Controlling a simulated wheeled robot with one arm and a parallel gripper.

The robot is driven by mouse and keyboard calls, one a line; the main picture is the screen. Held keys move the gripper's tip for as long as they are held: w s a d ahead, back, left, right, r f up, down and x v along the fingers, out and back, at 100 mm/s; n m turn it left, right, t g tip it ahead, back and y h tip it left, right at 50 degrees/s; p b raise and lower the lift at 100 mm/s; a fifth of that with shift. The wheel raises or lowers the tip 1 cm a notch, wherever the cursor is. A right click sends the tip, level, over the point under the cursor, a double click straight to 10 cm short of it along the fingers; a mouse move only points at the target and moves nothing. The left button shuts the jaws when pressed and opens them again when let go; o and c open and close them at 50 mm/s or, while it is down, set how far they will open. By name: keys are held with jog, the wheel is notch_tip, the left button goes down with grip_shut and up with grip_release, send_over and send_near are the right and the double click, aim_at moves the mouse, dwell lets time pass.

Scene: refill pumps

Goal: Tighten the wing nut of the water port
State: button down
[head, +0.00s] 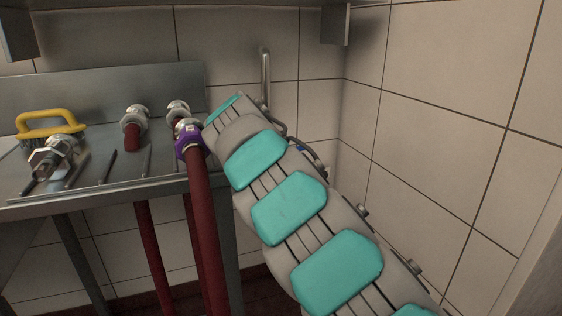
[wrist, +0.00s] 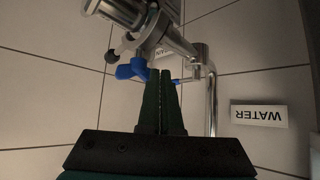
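In the wrist view, my gripper (wrist: 162,72) shows as two dark green fingers close together with a thin gap between them. Their tips are at a blue wing nut (wrist: 132,69) below a metal fitting (wrist: 150,22). One blue wing sticks out left of the fingers, and a thin blue piece shows to their right. The tips hide the middle, so I cannot tell whether a wing is between them. A label reading WATER (wrist: 259,114) appears upside down on the wall at right. In the head view, my arm hides the gripper and most of the port.
A metal pipe (wrist: 209,90) runs close right of the fingers. In the head view, a steel counter (head: 100,190) at left holds a yellow-handled brush (head: 50,122) and metal couplings (head: 133,115). A red hose (head: 203,235) with a purple collar (head: 188,142) hangs beside my arm. Tiled walls close the corner.

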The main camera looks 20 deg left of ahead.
jog(key=shift+w+a, duration=0.25)
jog(key=shift+w, duration=0.95)
dwell(0.3)
jog(key=shift+d+b, duration=0.15)
jog(key=shift+b, duration=0.15)
dwell(0.5)
